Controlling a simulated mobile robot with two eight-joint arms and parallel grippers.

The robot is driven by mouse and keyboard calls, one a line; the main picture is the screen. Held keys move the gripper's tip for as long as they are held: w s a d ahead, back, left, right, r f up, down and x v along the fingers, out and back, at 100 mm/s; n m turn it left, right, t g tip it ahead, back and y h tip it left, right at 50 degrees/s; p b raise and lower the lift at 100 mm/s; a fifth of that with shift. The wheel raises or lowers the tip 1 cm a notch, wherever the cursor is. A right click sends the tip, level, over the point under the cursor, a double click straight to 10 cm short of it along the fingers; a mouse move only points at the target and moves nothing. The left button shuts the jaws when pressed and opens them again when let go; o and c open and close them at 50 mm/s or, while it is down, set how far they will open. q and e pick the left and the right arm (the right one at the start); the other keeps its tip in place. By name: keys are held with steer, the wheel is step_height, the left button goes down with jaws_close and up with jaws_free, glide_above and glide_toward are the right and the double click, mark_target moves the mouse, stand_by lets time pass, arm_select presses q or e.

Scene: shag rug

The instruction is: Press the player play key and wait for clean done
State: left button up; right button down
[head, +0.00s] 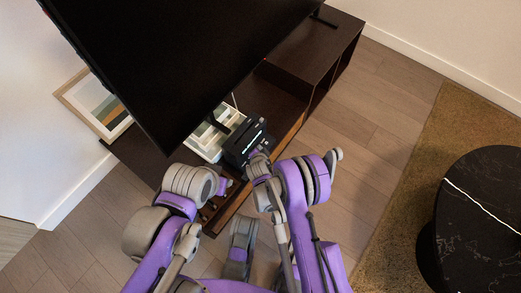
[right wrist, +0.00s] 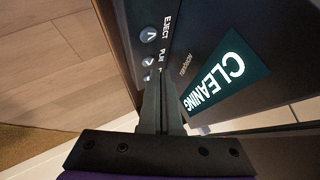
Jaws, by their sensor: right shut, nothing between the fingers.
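The player (head: 236,148) is a black box with a lit display, on the dark TV stand below the screen. In the right wrist view its dark front (right wrist: 195,35) has a teal display (right wrist: 222,75) reading "CLEANING". Round keys run along one edge: the eject key (right wrist: 148,34), the play key (right wrist: 148,61), and another partly hidden by my fingers. My right gripper (right wrist: 160,82) is shut and empty, its tips close to the keys; I cannot tell whether they touch. It also shows at the player in the head view (head: 258,153). My left gripper (head: 222,186) is small and partly hidden near the stand's front.
A large black TV (head: 180,50) overhangs the dark stand (head: 310,60). A white tray (head: 205,140) lies beside the player. A framed picture (head: 95,105) leans on the wall. A round black table (head: 480,225) stands on the rug (head: 455,130) at right. Wooden floor between is clear.

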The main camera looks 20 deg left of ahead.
steer(key=shift+r, duration=0.3)
steer(key=shift+r+p, duration=1.6)
steer(key=shift+r, duration=0.9)
